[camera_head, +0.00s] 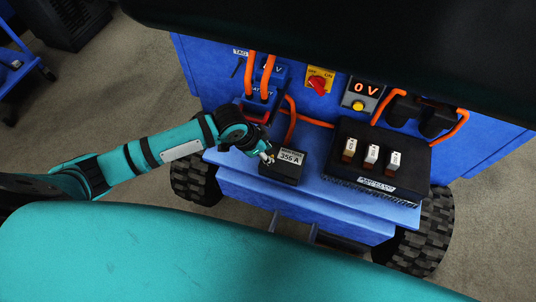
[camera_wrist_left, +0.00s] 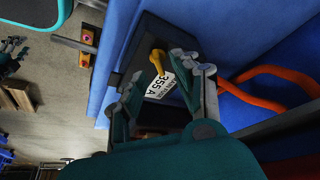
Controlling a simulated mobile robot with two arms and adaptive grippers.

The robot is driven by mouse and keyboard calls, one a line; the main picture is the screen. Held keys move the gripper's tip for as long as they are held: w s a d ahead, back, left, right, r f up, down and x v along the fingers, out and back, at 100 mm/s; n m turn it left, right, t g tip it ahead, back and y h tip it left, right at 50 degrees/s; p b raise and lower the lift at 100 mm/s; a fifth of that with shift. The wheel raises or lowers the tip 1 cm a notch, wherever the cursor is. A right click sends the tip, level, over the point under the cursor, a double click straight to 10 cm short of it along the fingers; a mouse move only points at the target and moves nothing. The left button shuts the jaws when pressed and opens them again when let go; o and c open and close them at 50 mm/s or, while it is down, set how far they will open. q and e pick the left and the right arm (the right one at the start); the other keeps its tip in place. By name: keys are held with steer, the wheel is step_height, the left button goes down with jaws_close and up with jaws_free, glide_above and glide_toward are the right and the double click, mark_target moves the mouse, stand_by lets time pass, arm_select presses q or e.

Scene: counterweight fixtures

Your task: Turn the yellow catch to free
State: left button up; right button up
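The yellow catch (camera_wrist_left: 157,62) sits on the face of a black box (camera_wrist_left: 128,62) with a white "355 A" label (camera_wrist_left: 160,86). In the head view this black fuse box (camera_head: 284,174) stands on the blue ledge, and the catch is mostly hidden by my gripper. My left gripper (camera_head: 266,154) is at the box's left upper side. In the left wrist view its fingers (camera_wrist_left: 156,84) are apart, one on each side of the line to the catch, with nothing between their tips. I cannot tell whether a finger touches the catch. My right gripper is in neither view.
Orange cables (camera_head: 291,120) run close behind the fuse box. A black block (camera_head: 350,160) with several small upright pieces stands to the right on the ledge (camera_head: 320,188).

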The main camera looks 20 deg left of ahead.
arm_select(q)
steer(key=shift+x, duration=1.1)
jaws_close()
